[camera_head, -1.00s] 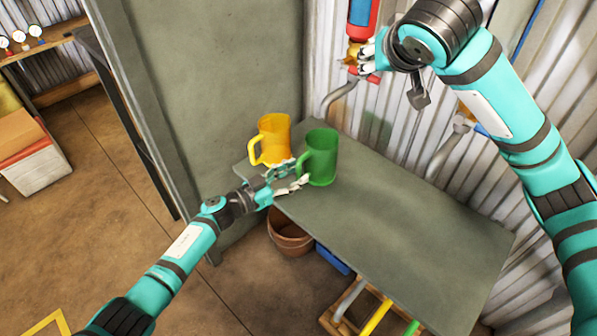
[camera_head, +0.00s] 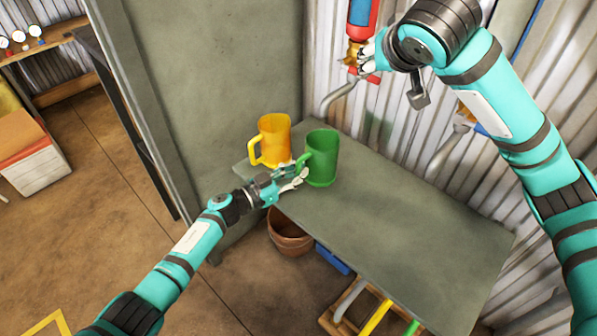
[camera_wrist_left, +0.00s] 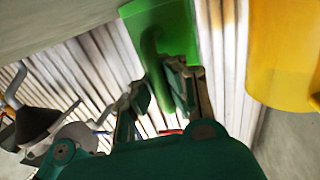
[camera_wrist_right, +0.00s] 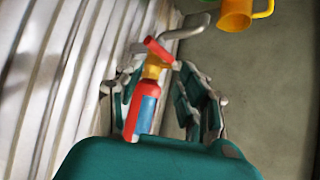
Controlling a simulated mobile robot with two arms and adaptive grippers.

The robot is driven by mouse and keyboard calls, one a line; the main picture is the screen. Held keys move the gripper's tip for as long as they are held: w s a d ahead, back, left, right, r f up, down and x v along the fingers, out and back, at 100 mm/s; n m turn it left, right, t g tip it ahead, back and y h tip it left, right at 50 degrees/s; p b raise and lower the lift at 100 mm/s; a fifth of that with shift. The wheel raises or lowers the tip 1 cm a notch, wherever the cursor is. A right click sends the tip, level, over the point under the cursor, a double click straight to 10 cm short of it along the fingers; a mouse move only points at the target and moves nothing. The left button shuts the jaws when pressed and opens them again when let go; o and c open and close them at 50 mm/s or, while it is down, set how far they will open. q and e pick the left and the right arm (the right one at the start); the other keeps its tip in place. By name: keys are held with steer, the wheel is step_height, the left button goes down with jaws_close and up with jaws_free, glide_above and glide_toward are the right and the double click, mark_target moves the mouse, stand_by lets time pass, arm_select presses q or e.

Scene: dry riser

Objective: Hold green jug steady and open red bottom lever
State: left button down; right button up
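The green jug (camera_head: 322,158) stands upright on the grey table, its handle facing left. My left gripper (camera_head: 293,178) is at the handle. In the left wrist view its fingers (camera_wrist_left: 158,95) are apart, with part of the jug (camera_wrist_left: 165,40) showing beyond and between them. Whether they touch the handle is unclear. The red bottom lever (camera_head: 372,78) sits below a brass valve (camera_head: 356,52) on the wall pipe. My right gripper (camera_head: 366,58) is beside the valve. In the right wrist view its fingers (camera_wrist_right: 160,98) are apart, with the red lever (camera_wrist_right: 158,50) ahead between them.
A yellow jug (camera_head: 273,138) stands close left of the green one. The table (camera_head: 400,215) is bare to the right. A corrugated wall (camera_head: 420,120) rises behind it and a grey panel (camera_head: 215,80) stands at left. A brown pot (camera_head: 288,235) is below.

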step_height(320, 180, down, 6)
steer(key=s+n+t, duration=0.1)
steer(key=n+t, duration=0.2)
steer(key=n, duration=0.5)
steer(key=s+r+n+t, duration=0.1)
steer(key=s+n+t, duration=0.15)
steer(key=n, duration=0.55)
steer(key=shift+n+t, duration=0.25)
steer(key=shift+n, duration=0.05)
steer(key=w, duration=0.4)
steer(key=w+f, duration=0.1)
steer(key=w, duration=0.3)
steer(key=w+f, duration=0.1)
steer(key=w, duration=0.3)
steer(key=shift+w, duration=0.25)
jaws_close()
